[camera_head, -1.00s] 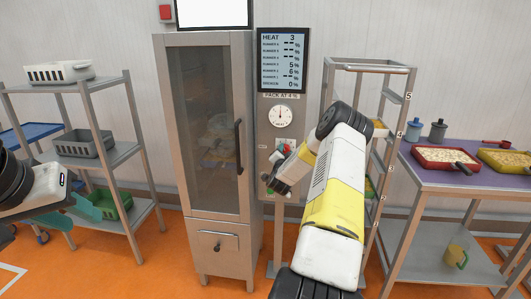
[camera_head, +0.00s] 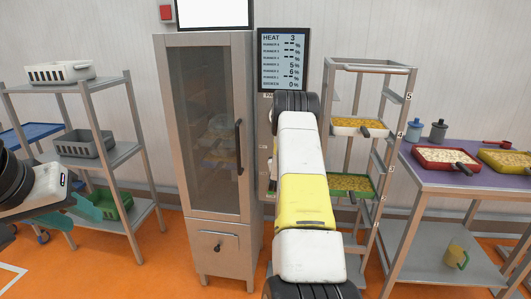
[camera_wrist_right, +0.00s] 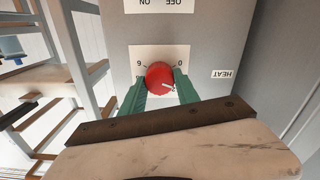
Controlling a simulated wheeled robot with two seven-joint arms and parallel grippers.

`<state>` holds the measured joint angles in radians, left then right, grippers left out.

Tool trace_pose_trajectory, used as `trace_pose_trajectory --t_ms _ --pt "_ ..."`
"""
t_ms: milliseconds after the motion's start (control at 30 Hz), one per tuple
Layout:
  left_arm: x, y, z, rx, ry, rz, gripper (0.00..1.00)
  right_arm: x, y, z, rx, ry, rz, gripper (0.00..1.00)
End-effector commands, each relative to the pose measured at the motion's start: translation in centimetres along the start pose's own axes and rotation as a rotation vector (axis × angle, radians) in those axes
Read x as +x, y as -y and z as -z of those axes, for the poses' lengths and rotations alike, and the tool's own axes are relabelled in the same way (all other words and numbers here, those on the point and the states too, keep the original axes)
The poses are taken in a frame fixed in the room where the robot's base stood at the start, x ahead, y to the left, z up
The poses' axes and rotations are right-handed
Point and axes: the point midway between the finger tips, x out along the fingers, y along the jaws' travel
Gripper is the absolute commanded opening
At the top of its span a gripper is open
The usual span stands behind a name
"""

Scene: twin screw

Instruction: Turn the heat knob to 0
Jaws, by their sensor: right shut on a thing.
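The heat knob (camera_wrist_right: 159,78) is round and red, on a white plate marked 6 on the left and 0 on the right in the right wrist view. My right gripper (camera_wrist_right: 160,86) is shut on the knob, one green finger on each side. The knob's small white mark points to the lower right. The display (camera_head: 284,55) reads HEAT 3. In the head view my right arm hides the knob and gripper. My left gripper (camera_head: 76,212) hangs at the left, open and empty, its teal fingers apart.
A glass-door cabinet (camera_head: 208,130) stands left of the panel. A rack (camera_head: 370,65) with trays of food stands close to the right of my right arm. A shelf unit (camera_head: 90,88) is at the left, a table (camera_head: 425,176) at the right.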

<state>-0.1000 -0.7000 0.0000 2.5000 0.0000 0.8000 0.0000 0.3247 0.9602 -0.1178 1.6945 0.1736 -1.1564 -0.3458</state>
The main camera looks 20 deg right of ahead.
Motion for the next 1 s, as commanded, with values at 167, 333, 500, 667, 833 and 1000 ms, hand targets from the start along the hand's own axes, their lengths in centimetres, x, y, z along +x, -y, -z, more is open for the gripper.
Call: trace_pose_trajectory --t_ms 167,333,500,667,833,1000 --pt "0.00 0.00 0.00 0.000 0.000 0.000 0.36 -0.06 0.25 -0.08 -0.171 0.001 0.003 0.00" --pt "0.00 0.00 0.00 0.000 0.000 0.000 0.36 -0.06 0.25 -0.09 -0.333 0.001 0.002 0.00" --pt "0.00 0.00 0.00 0.000 0.000 0.000 0.36 -0.06 0.28 -0.15 -0.491 0.002 0.003 0.00" --pt "0.00 0.00 0.00 0.000 0.000 0.000 0.36 -0.07 0.32 -0.20 -0.628 0.002 0.003 0.00" --pt "0.00 0.00 0.00 0.000 0.000 0.000 0.36 -0.06 0.29 -0.23 -0.746 0.002 0.002 0.00" --pt "0.00 0.00 0.00 0.000 0.000 0.000 0.36 -0.07 0.26 -0.28 -0.831 0.003 0.002 0.00"
